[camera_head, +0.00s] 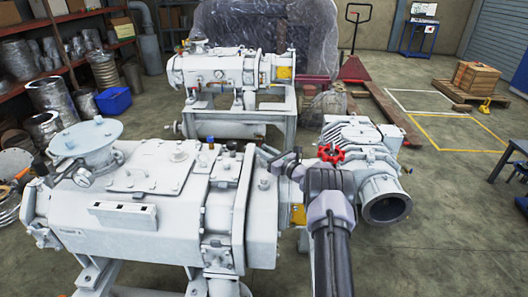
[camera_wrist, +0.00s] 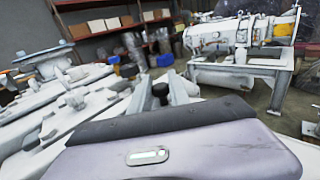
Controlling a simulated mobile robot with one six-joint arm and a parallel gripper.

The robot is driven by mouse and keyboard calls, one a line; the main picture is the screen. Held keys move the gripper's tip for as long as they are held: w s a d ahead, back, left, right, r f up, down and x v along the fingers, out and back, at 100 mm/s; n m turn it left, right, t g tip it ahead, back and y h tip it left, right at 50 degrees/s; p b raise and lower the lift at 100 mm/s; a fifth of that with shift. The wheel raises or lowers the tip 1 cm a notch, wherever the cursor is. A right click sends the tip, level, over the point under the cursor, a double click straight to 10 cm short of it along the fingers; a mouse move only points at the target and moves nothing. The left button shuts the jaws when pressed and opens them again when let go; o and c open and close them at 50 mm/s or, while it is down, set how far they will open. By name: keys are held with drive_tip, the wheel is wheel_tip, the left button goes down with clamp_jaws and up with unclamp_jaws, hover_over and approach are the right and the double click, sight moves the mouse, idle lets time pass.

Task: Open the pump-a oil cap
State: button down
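The near white pump (camera_head: 150,195) fills the lower left of the head view. Which is the oil cap is not marked. My gripper (camera_head: 266,152) reaches in from the right, level with the black cap and a little to its right. In the wrist view, two pale fingers of my gripper (camera_wrist: 160,95) stand apart, and a black cap (camera_wrist: 160,89) shows between them, apparently beyond them and not held.
A second white pump (camera_head: 225,75) stands behind on a frame. A red valve handwheel (camera_head: 331,154) and a grey motor unit (camera_head: 365,150) are close to my arm on the right. Shelves (camera_head: 65,30) line the left wall.

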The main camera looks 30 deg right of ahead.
drive_tip(key=shift+d+f+m+t+b, duration=0.1)
drive_tip(key=shift+f+m+t+b, duration=0.2)
drive_tip(key=shift+b, duration=0.55)
drive_tip(key=shift+s+d+r+m+t+b, duration=0.2)
drive_tip(key=shift+m+t+b, duration=0.35)
drive_tip(key=shift+b, duration=0.3)
drive_tip(key=shift+s+d+r+m+t, duration=0.2)
drive_tip(key=shift+r+m+t, duration=0.2)
drive_tip(key=shift+m, duration=0.2)
drive_tip(key=shift+s+d+r+m+t, duration=0.15)
drive_tip(key=shift+r+m+t, duration=0.2)
drive_tip(key=shift+m, duration=0.2)
drive_tip(key=c, duration=1.3)
unclamp_jaws()
drive_tip(key=p+v, duration=0.2)
drive_tip(key=v, duration=0.6)
drive_tip(key=p+v, duration=0.3)
drive_tip(key=v, duration=0.6)
drive_tip(key=shift+s+a+f+p, duration=0.15)
drive_tip(key=shift+s+a+p, duration=0.05)
drive_tip(key=shift+p, duration=0.15)
